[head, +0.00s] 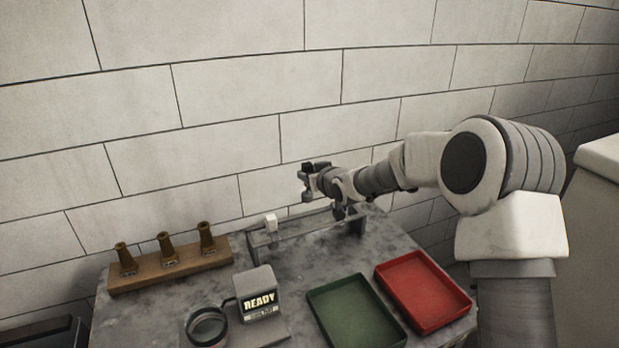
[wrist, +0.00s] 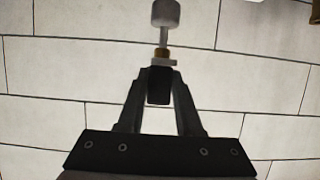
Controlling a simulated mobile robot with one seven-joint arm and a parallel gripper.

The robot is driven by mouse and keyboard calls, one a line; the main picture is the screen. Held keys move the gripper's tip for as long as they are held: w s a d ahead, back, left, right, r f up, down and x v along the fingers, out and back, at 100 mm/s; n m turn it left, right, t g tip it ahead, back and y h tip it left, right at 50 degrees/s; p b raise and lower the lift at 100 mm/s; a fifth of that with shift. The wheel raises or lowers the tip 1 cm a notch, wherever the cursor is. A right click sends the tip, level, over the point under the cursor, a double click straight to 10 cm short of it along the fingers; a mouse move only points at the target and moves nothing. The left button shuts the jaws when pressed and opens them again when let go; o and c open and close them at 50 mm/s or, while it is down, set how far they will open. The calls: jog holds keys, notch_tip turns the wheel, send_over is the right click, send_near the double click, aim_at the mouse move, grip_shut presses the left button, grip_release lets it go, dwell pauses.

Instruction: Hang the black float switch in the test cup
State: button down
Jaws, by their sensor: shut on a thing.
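My gripper (head: 311,178) is above the back of the table, over the rack, shut on a float switch. In the wrist view the fingers (wrist: 158,88) close around its black top (wrist: 159,84). Beyond it come a brass collar, a thin stem and a grey float (wrist: 166,12). In the head view the held switch is small, with its dark top at the jaws and a grey end hanging below. The test cup (head: 208,326), a round dark-rimmed cup, stands at the table's front left, well apart from my gripper. Its inside is only partly seen.
A box reading READY (head: 258,295) stands beside the cup. A grey rack (head: 312,226) holds a white-topped piece (head: 271,223) and a darker one at right. A wooden block (head: 170,266) bears three brass nozzles. Green (head: 355,315) and red (head: 424,292) trays lie at front right.

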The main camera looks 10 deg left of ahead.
jog(key=shift+r+p, duration=1.2)
jog(key=shift+r, duration=1.05)
jog(key=shift+s+f, duration=0.1)
